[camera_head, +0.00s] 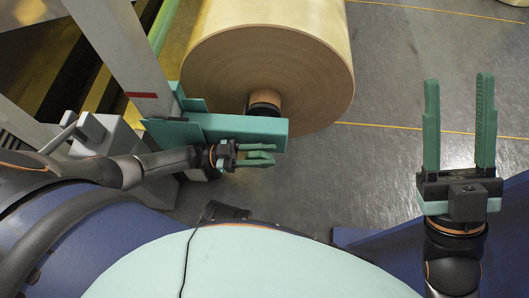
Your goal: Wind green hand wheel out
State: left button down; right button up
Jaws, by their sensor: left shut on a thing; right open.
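My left gripper (272,154) is beside the green beam under the large roll, with its fingers pointing right. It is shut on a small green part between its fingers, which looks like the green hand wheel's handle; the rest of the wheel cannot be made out. My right gripper (458,80) is open and empty over the floor at the right, its two green fingers wide apart and pointing up the picture.
A large tan roll (235,75) sits on a dark spindle (265,103) above the green beam (245,127). A grey machine post (115,45) and a grey box with a lever (90,130) stand at the left. The grey floor (390,70) between roll and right gripper is clear.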

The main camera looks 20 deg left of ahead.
aim_at(247, 156)
pick_arm(q)
jog(key=c, duration=0.5)
grip_release()
jog(key=shift+a, duration=0.1)
jog(key=v, duration=0.7)
jog(key=shift+s+a+f, duration=0.1)
